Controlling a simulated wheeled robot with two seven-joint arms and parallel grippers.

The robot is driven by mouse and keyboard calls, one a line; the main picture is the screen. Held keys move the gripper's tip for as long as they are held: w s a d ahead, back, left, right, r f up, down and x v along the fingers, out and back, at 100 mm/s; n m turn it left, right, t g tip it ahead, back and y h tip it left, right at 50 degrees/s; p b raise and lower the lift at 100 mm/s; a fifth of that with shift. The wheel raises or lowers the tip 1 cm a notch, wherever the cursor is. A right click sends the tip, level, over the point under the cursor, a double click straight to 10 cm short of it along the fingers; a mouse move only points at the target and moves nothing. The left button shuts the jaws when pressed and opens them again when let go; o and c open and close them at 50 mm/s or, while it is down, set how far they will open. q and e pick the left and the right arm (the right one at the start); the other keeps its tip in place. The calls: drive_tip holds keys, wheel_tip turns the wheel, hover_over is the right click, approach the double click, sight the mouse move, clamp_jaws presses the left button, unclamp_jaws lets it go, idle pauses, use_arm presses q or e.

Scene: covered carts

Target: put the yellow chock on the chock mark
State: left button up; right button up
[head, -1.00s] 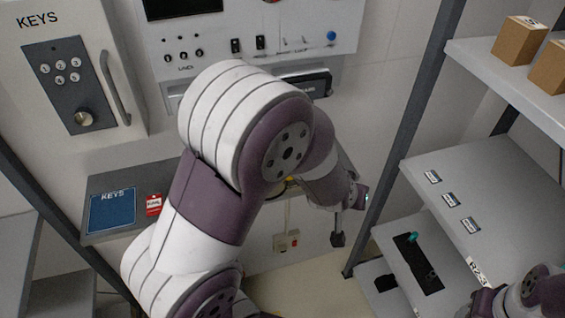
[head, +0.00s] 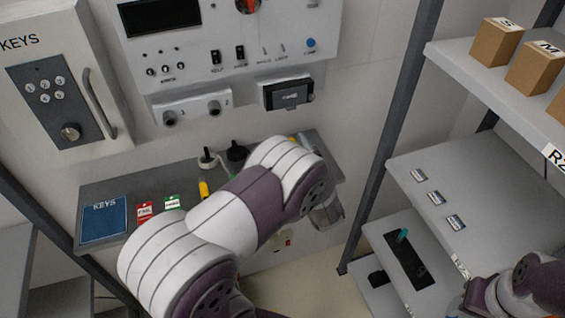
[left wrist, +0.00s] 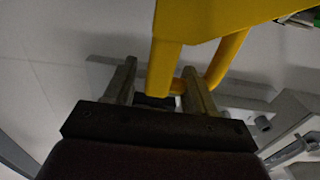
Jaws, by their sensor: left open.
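In the left wrist view, a yellow object (left wrist: 220,15), which looks like the chock, fills the top, with two bars reaching down and a short crosspiece between them. My left gripper (left wrist: 160,66) is open. One yellow bar shows between its fingers; I cannot tell whether they touch it. In the head view my left arm hides this gripper and most of the yellow object. A small yellow patch (head: 292,138) shows behind the arm, but I cannot tell what it is. I cannot make out the chock mark. My right gripper is out of view.
A grey shelf (head: 100,184) holds a blue KEYS pad (head: 104,220), a red tag (head: 145,212) and a green tag (head: 173,203). A control panel (head: 225,50) is above it. A rack with cartons (head: 497,43) stands right. A key box (head: 55,80) is left.

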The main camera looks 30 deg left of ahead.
use_arm(q)
drive_tip(key=x, duration=0.2)
drive_tip(key=shift+w+a+f, duration=0.1)
drive_tip(key=shift+w, duration=0.2)
drive_tip(key=shift+s, duration=0.15)
clamp_jaws()
